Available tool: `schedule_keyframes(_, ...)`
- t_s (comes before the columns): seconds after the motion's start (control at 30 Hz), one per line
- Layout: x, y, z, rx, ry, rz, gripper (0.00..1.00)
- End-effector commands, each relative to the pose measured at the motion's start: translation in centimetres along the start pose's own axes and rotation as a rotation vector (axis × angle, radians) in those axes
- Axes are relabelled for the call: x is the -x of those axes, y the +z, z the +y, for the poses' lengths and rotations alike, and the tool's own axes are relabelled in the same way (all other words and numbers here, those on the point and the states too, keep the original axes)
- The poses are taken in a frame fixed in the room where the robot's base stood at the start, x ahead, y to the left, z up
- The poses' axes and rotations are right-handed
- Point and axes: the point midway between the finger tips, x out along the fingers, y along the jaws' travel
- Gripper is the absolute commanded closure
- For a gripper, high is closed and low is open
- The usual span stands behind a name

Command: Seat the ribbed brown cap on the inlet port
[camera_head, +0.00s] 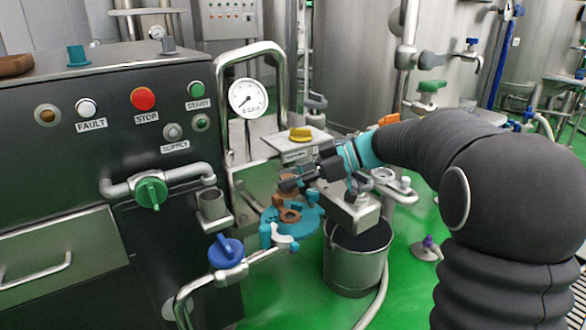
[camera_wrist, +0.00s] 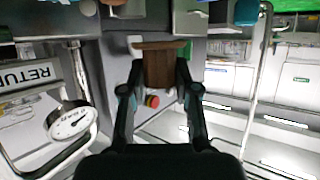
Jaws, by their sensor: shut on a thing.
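The ribbed brown cap (camera_wrist: 160,68) is between my two fingertips in the wrist view, with its ribbed side facing the camera. My gripper (camera_wrist: 160,80) is shut on it. In the head view my gripper (camera_head: 289,184) reaches in from the right and holds the cap in the air above a teal round tray (camera_head: 309,222); the fingers partly hide the cap there. An upright grey open-topped fitting (camera_head: 212,207) stands left of my gripper, apart from it, against the dark cabinet. It may be the inlet port; I see no label on it.
An orange-brown ringed part (camera_head: 289,212) lies on the teal tray. A blue-handled valve (camera_head: 226,252) and pipe stand at front left. A green-handled valve (camera_head: 151,192) sits on the cabinet. A steel bucket (camera_head: 355,262) stands below my gripper. A gauge (camera_head: 248,97) rises behind.

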Motion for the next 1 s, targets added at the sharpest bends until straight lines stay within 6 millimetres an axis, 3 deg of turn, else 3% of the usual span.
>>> schedule_keyframes(0.3, -1.0, 3.0, 0.0, -0.001, 0.003, 0.000, 1.00)
schedule_keyframes(0.6, -1.6, 4.6, 0.1, -0.003, 0.005, 0.000, 1.00)
schedule_keyframes(1.0, -1.8, 5.2, 0.1, -0.002, 0.005, 0.001, 1.00)
